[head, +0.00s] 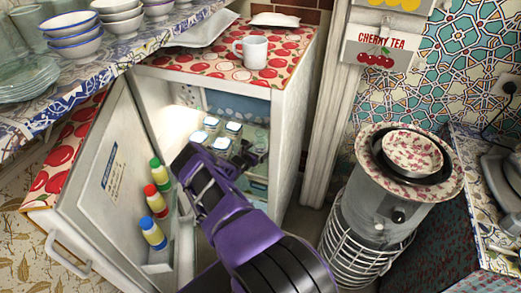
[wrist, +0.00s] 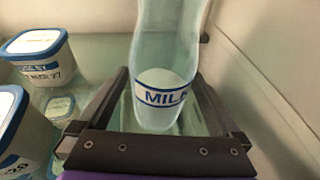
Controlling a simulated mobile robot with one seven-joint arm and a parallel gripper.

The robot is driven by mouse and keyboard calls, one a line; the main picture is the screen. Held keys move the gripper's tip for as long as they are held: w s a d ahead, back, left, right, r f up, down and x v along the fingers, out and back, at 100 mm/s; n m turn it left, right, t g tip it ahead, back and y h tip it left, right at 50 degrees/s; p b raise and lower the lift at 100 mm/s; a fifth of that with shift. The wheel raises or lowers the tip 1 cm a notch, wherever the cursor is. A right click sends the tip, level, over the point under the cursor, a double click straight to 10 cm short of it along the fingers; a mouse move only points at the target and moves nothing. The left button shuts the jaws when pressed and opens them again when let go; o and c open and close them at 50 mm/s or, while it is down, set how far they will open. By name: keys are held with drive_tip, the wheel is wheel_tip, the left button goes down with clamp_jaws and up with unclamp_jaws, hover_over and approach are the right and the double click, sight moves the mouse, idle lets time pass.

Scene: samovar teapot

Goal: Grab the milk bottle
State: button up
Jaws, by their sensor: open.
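The milk bottle (wrist: 164,98) is a clear, narrow-waisted bottle with a blue-lettered MILK label and white content low inside. It stands upright on a glass shelf in the wrist view, and its top is cut off by the frame. My gripper (wrist: 160,76) is open, with one dark finger on each side of the bottle's lower part. I cannot tell whether either finger touches it. In the head view my purple arm reaches into the open fridge (head: 285,140), and I cannot make out the bottle clearly there.
White tubs with blue lids (wrist: 38,58) stand left of the bottle, close to the left finger. The fridge wall (wrist: 262,75) is close on the right. The open fridge door (head: 110,185) holds several colored-cap bottles (head: 153,232). A cylindrical heater (head: 375,215) stands to the right.

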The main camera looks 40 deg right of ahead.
sight(257, 145)
drive_tip(key=c, duration=1.6)
drive_tip(key=shift+r, duration=0.15)
drive_tip(key=shift+r+p, duration=0.55)
drive_tip(key=shift+r, duration=1.1)
drive_tip(key=s+a+p, duration=0.1)
drive_tip(key=s+a, duration=0.1)
drive_tip(key=a, duration=0.6)
drive_tip(key=s+a+p, duration=0.1)
drive_tip(key=s+a, duration=0.2)
drive_tip(key=a, duration=0.6)
drive_tip(key=shift+a, duration=0.1)
